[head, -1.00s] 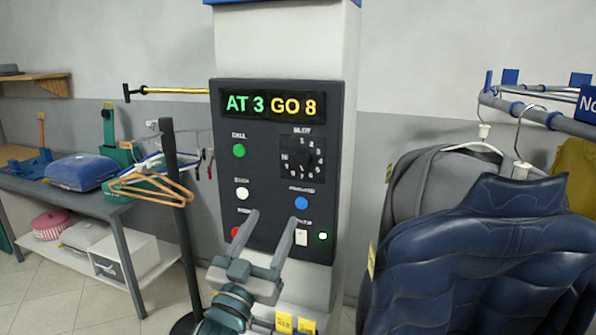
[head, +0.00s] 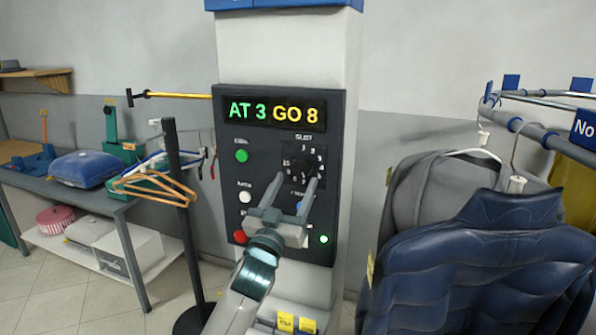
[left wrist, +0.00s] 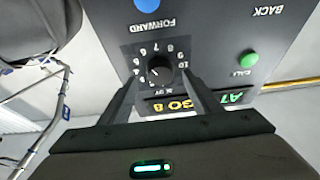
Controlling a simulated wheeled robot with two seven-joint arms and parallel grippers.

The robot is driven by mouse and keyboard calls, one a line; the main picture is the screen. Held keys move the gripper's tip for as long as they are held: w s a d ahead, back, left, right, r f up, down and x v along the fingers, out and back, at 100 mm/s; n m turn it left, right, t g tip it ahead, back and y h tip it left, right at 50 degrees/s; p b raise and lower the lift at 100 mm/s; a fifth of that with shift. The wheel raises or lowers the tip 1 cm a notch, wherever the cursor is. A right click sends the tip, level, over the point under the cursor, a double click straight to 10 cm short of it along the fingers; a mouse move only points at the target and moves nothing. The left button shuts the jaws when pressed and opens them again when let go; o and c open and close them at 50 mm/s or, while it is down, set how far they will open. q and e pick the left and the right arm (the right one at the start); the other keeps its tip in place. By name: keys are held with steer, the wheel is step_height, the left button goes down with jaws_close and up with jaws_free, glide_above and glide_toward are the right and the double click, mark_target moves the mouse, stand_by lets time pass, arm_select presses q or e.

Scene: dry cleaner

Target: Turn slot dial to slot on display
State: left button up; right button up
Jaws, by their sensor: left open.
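The slot dial (head: 302,163) is a round black knob ringed by white numbers on the dark control panel; it also shows in the left wrist view (left wrist: 159,70). The display (head: 273,112) above it reads "AT 3" in green and "GO 8" in yellow. My left gripper (head: 298,177) is open in front of the panel, its fingertips near the lower part of the dial in the head view. In the left wrist view its fingers (left wrist: 160,82) lie to either side of the dial, which is seen upside down. Contact cannot be told. My right gripper is not in view.
Green (head: 242,156), white (head: 245,197) and red (head: 240,237) buttons line the panel's left side. A blue button (head: 300,206) below the dial is partly hidden by my gripper. A black post with hangers (head: 158,186) stands left; a blue jacket (head: 470,260) hangs right.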

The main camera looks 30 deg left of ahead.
mark_target(298, 170)
arm_select(q)
steer(key=shift+p+x, duration=0.4)
steer(key=shift+x, duration=1.25)
steer(key=c, duration=1)
steer(key=shift+m, duration=0.6)
steer(key=m+h+p, duration=0.1)
steer(key=m, duration=0.1)
steer(key=m+h+p, duration=0.1)
steer(key=m, duration=0.2)
steer(key=m+h+p, duration=0.1)
steer(key=m+h, duration=0.1)
steer(key=shift+s+a+r+p, duration=0.1)
steer(key=shift+a+r+p, duration=0.2)
steer(key=shift+a, duration=0.1)
steer(key=m+h+p, duration=0.1)
steer(key=m, duration=0.2)
steer(key=m+g+h+p, duration=0.1)
steer(key=m+p, duration=0.1)
steer(key=m, duration=0.1)
steer(key=shift+a+r+m+h, duration=0.15)
steer(key=shift+m+h, duration=0.15)
steer(key=shift+h, duration=0.1)
steer(key=shift+m+g+p, duration=0.5)
steer(key=shift+m, duration=0.1)
